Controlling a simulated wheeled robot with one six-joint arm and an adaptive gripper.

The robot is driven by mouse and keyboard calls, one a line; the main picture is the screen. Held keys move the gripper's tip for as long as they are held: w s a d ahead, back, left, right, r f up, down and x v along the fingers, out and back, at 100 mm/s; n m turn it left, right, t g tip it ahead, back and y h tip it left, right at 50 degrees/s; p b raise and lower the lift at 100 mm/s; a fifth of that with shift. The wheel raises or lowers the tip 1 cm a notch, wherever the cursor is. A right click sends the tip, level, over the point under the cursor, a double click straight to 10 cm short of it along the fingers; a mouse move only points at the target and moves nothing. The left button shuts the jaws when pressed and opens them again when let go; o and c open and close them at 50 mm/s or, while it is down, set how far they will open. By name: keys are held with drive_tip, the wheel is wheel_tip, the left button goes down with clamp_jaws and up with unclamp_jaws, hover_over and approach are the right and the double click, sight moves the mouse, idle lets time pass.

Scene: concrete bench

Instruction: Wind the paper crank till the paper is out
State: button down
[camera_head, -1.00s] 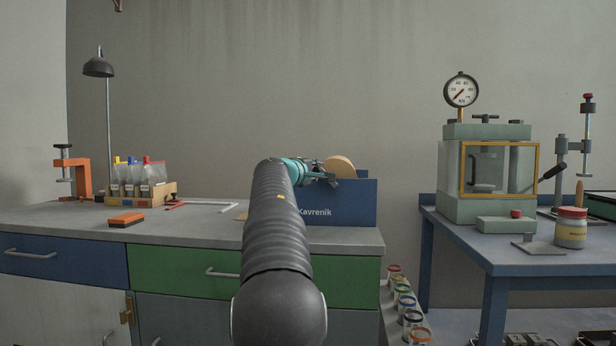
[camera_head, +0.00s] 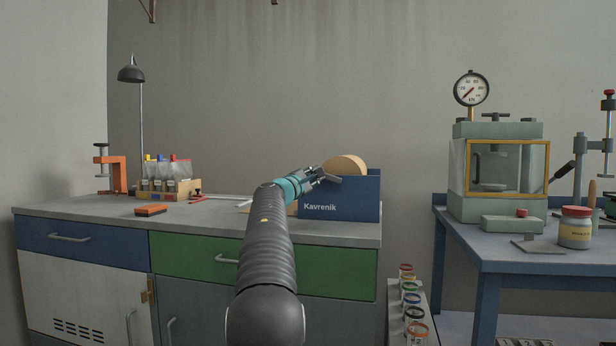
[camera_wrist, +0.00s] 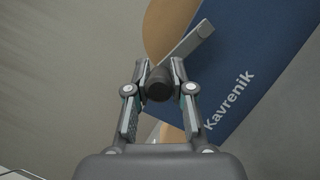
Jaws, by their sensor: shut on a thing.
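The paper dispenser is a blue box (camera_head: 345,199) marked "Kavrenik" at the right end of the left bench. A tan paper roll (camera_head: 347,165) shows above its top edge. In the wrist view the box's blue side (camera_wrist: 245,75) fills the right, with the tan roll (camera_wrist: 168,30) beside it. A grey crank arm (camera_wrist: 190,44) crosses in front and ends in a dark round knob (camera_wrist: 159,84). My gripper (camera_wrist: 160,82) is shut on this knob, one finger on each side. In the head view my gripper (camera_head: 318,174) is at the box's upper left. Any paper coming out is hard to make out.
An orange block (camera_head: 150,210), a rack of bottles (camera_head: 170,187), an orange clamp (camera_head: 112,174) and a lamp (camera_head: 131,73) are on the bench to the left. A blue table with a press (camera_head: 497,180) stands to the right, past a gap holding several ringed jars (camera_head: 412,312).

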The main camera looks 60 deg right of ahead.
drive_tip(key=shift+s+d+f, duration=0.15)
drive_tip(key=shift+s+f, duration=0.05)
drive_tip(key=shift+f, duration=0.05)
drive_tip(key=c, duration=1.3)
unclamp_jaws()
drive_tip(key=o, duration=0.3)
drive_tip(key=shift+s+d, duration=0.1)
drive_tip(key=shift+s, duration=0.05)
drive_tip(key=shift+w+a, duration=0.2)
drive_tip(key=shift+w, duration=0.15)
drive_tip(key=shift+w+a, duration=0.1)
drive_tip(key=shift+a, duration=0.15)
drive_tip(key=a+f, duration=0.2)
drive_tip(key=a, duration=0.9)
drive_tip(key=shift+w, duration=0.15)
drive_tip(key=shift+a+f, duration=0.1)
